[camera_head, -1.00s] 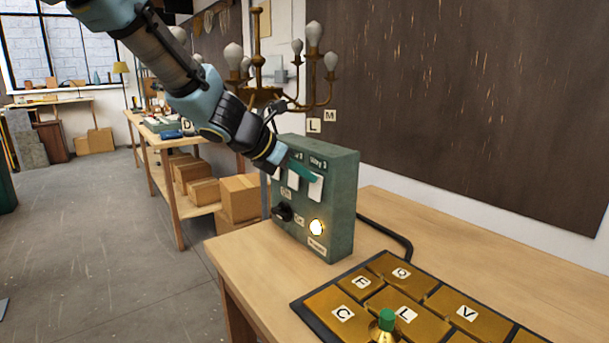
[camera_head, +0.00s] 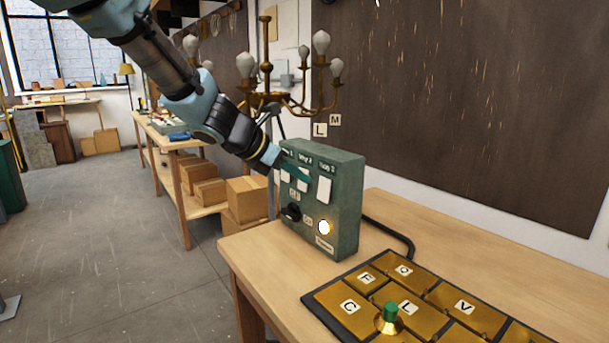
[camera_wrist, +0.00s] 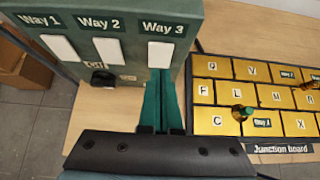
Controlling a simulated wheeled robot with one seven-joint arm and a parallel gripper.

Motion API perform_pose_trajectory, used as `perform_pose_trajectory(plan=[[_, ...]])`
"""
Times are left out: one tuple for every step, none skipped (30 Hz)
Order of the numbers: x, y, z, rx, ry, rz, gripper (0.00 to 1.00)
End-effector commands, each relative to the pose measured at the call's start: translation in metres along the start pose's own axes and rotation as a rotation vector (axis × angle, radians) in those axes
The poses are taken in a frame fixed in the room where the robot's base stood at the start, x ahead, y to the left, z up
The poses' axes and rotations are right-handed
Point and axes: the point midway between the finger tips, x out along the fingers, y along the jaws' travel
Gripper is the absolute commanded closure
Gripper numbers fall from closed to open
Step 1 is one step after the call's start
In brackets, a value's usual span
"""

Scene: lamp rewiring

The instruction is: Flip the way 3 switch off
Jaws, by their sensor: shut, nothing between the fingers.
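The green switch box (camera_head: 345,215) stands on the bench with three white rocker switches labelled Way 1, Way 2 and Way 3. The Way 3 switch (camera_head: 324,190) is the rightmost; it also shows in the wrist view (camera_wrist: 159,54). I cannot tell which way it is tilted. My gripper (camera_head: 306,177) has its teal fingers shut and empty. In the wrist view the fingertips (camera_wrist: 161,75) sit just below the Way 3 switch in the picture; contact is unclear. The Way 2 switch (camera_wrist: 110,50) and Way 1 switch (camera_wrist: 60,48) are to its left.
A black knob (camera_head: 291,212) and a lit round lamp (camera_head: 324,227) are low on the box face. The brass junction board (camera_wrist: 221,92) with a green-topped post (camera_head: 390,312) lies to the right. A brass chandelier (camera_head: 266,98) stands behind.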

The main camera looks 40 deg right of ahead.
Motion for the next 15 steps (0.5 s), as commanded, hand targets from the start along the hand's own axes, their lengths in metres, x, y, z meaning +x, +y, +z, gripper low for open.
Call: perform_pose_trajectory(plan=[[-0.010,0.000,0.005,0.005,-0.004,0.006,1.00],[-0.014,0.000,0.005,0.006,-0.004,0.006,1.00],[-0.019,0.001,0.006,0.005,-0.004,0.006,1.00],[-0.024,0.001,0.007,0.004,-0.003,0.007,1.00],[-0.028,0.001,0.009,0.006,-0.003,0.007,1.00],[-0.034,0.001,0.010,0.004,-0.004,0.006,1.00],[-0.039,0.001,0.011,0.006,-0.004,0.007,1.00],[-0.044,0.000,0.013,0.006,-0.004,0.007,1.00],[-0.050,0.000,0.014,0.005,-0.004,0.006,1.00],[-0.055,0.000,0.015,0.006,-0.004,0.007,1.00],[-0.060,0.000,0.016,0.005,-0.004,0.006,1.00],[-0.067,0.000,0.018,0.006,-0.004,0.007,1.00],[-0.071,0.000,0.019,0.005,-0.003,0.007,1.00],[-0.075,0.000,0.020,0.004,-0.003,0.006,1.00],[-0.080,0.000,0.021,0.005,-0.003,0.006,1.00]])
